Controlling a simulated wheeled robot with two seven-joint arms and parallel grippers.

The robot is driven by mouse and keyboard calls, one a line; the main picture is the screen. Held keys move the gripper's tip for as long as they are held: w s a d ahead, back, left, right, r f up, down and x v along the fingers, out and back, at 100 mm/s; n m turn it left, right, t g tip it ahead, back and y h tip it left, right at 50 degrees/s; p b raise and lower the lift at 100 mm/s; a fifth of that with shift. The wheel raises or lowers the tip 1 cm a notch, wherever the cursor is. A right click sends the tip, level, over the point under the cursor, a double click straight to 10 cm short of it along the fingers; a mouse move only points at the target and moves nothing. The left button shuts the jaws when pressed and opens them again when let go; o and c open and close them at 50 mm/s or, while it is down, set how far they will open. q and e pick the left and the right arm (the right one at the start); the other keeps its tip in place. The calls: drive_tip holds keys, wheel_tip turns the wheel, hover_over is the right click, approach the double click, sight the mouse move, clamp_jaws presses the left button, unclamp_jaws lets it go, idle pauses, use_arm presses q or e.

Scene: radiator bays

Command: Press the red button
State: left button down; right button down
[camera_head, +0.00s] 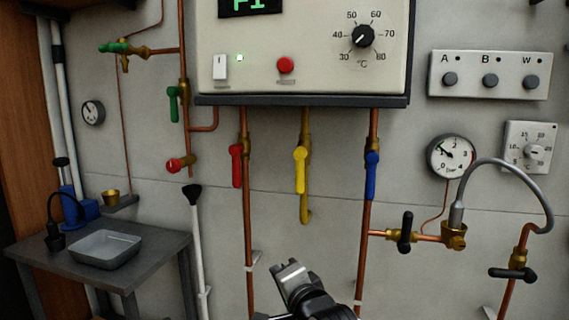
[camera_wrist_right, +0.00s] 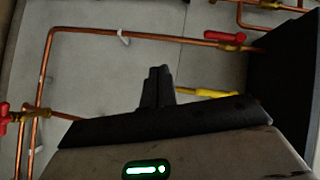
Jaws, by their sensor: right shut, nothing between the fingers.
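The red button (camera_head: 286,65) is a round knob on the front of the pale control box (camera_head: 325,83), right of a white rocker switch. My right gripper (camera_head: 288,270) is at the bottom middle of the head view, well below the button and the box, pointing up and left. Its fingers are shut together and empty; they also show as a dark closed pair in the right wrist view (camera_wrist_right: 158,78). The button does not show in the right wrist view. My left gripper is not in view.
Red (camera_head: 236,165), yellow (camera_head: 300,170) and blue (camera_head: 371,175) valve handles hang on copper pipes under the box. A dial knob (camera_head: 362,36) is right of the button. A side table (camera_head: 155,254) with a grey tray (camera_head: 105,248) stands left. The wall before the button looks clear.

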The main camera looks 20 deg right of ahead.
sight(284, 66)
drive_tip(key=w+r+m+t, duration=0.35)
drive_tip(key=r+m, duration=0.45)
drive_tip(key=r, duration=1.1)
use_arm(q)
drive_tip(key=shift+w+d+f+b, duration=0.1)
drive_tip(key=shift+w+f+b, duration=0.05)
drive_tip(key=shift+b, duration=0.35)
use_arm(e)
drive_tip(key=s+r+m+t+y, duration=0.1)
drive_tip(key=r+m, duration=0.2)
drive_tip(key=r, duration=0.7)
drive_tip(key=s+a+r+m, duration=0.1)
drive_tip(key=r+m, duration=0.3)
drive_tip(key=r, duration=0.6)
drive_tip(key=shift+s+a+r+t+y, duration=0.25)
drive_tip(key=shift+s+r+t+y, duration=0.15)
drive_tip(key=shift+s, duration=0.25)
